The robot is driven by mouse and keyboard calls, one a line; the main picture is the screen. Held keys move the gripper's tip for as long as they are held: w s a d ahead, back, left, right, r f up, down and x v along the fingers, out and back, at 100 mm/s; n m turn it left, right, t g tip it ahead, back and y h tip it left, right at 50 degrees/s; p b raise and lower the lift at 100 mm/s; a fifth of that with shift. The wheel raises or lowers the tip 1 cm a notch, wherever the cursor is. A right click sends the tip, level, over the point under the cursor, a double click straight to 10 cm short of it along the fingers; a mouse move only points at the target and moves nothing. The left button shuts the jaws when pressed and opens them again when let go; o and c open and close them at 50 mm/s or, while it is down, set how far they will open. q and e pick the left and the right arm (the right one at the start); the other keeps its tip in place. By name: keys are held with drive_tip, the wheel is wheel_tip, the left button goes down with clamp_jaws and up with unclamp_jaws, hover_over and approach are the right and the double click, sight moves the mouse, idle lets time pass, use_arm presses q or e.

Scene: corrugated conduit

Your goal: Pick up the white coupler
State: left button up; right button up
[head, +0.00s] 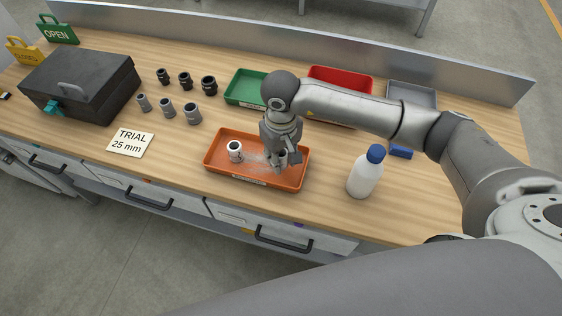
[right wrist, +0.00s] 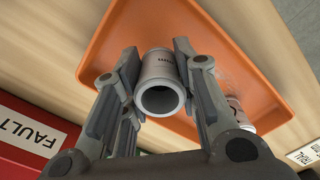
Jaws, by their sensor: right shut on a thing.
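My right gripper (head: 277,163) points down into the orange tray (head: 221,174). In the right wrist view, its two fingers (right wrist: 157,56) are closed on either side of a white coupler (right wrist: 160,72), whose round open end faces the camera. In the head view this coupler is mostly hidden by the gripper, with a small light part showing beside the fingers. I cannot tell whether it touches the tray floor. A second white coupler (head: 235,149) stands at the left of the tray; it also shows in the right wrist view (right wrist: 240,114). My left gripper is not in view.
A white bottle with blue cap (head: 363,175) stands right of the tray. Green (head: 245,88) and red (head: 340,78) trays lie behind, with a grey tray (head: 411,95) farther right. Several grey and black fittings (head: 185,80), a black toolbox (head: 85,85) and a sign (head: 130,142) are left.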

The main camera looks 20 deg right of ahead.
drive_tip(key=w+d+r+b, duration=0.6)
drive_tip(key=d+r, duration=0.5)
drive_tip(key=d, duration=0.2)
drive_tip(key=s+a+f+m, duration=0.2)
drive_tip(key=s+a, duration=0.2)
drive_tip(key=s, duration=0.3)
drive_tip(key=s+a+f+m, duration=0.1)
drive_tip(key=s+a+f, duration=0.2)
drive_tip(key=s, duration=0.4)
drive_tip(key=w+a+r+n+t+y+p, duration=0.1)
drive_tip(key=w+a+r+n+t+p, duration=0.1)
drive_tip(key=a+r, duration=0.4)
drive_tip(key=w+a+r+n+t+y+p, duration=0.2)
drive_tip(key=a+r+n+t, duration=0.3)
drive_tip(key=r, duration=1.1)
drive_tip(key=w+a+r+n+t+y+p, duration=0.1)
drive_tip(key=a+r+n, duration=0.5)
drive_tip(key=r, duration=0.6)
drive_tip(key=w+a+t+p, duration=0.1)
drive_tip(key=w+a+t, duration=0.1)
drive_tip(key=shift+w+t+y+p, duration=0.15)
drive_tip(key=shift+t+y+p, duration=0.15)
drive_tip(key=shift+t+p, duration=0.1)
drive_tip(key=shift+f, duration=0.1)
